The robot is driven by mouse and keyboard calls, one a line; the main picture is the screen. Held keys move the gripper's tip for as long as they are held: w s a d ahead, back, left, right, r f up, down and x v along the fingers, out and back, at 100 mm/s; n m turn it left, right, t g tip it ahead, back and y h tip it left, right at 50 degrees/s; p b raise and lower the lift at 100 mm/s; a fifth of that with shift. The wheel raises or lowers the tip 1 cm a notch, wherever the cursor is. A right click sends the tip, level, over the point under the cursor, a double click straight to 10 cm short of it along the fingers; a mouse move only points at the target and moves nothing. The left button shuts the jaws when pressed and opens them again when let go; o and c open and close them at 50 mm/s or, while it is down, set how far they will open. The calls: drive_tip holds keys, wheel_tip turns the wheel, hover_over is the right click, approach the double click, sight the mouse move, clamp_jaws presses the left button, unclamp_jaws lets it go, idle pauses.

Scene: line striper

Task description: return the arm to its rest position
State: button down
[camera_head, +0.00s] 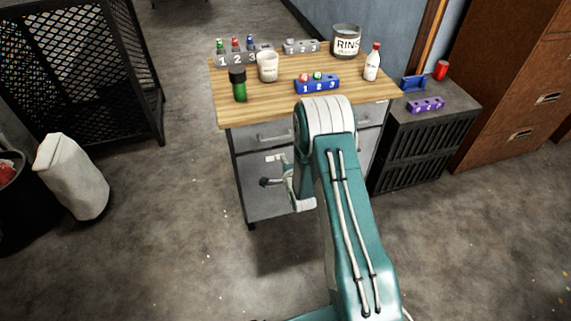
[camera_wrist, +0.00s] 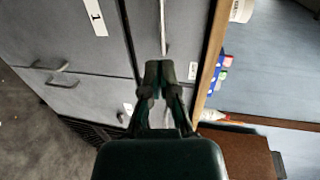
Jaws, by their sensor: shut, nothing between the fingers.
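My teal arm (camera_head: 345,215) rises from the bottom of the head view and bends at a white joint in front of the workbench. My gripper (camera_head: 266,182) hangs to the left of the arm, before the bench's grey drawer front. In the wrist view my gripper (camera_wrist: 159,68) has its dark fingertips together with nothing between them. Grey drawer fronts lie beyond it. Part of the wrist is hidden behind the arm in the head view.
The wooden bench top (camera_head: 225,106) carries a green bottle (camera_head: 239,88), a white cup (camera_head: 267,67), a blue numbered block (camera_head: 317,85), a white bottle (camera_head: 372,64) and a RINSE bucket (camera_head: 346,42). A dark cabinet (camera_head: 425,140) stands right.

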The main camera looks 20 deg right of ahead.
drive_tip(key=s+a+r+n+g, duration=0.1)
drive_tip(key=s+r+n+g, duration=0.3)
drive_tip(key=r, duration=0.9)
drive_tip(key=s+a+r+n+g, duration=0.1)
drive_tip(key=s+r+n, duration=0.5)
drive_tip(key=r, duration=0.6)
drive_tip(key=s+a+r+n+g, duration=0.1)
drive_tip(key=s+r+n, duration=0.3)
drive_tip(key=s, duration=1)
drive_tip(key=s+a+r+n+g, duration=0.1)
drive_tip(key=s+r+n+g, duration=0.2)
drive_tip(key=s, duration=1)
drive_tip(key=shift+s+r+n+g, duration=0.4)
drive_tip(key=shift+r+g, duration=0.1)
drive_tip(key=shift+r, duration=0.1)
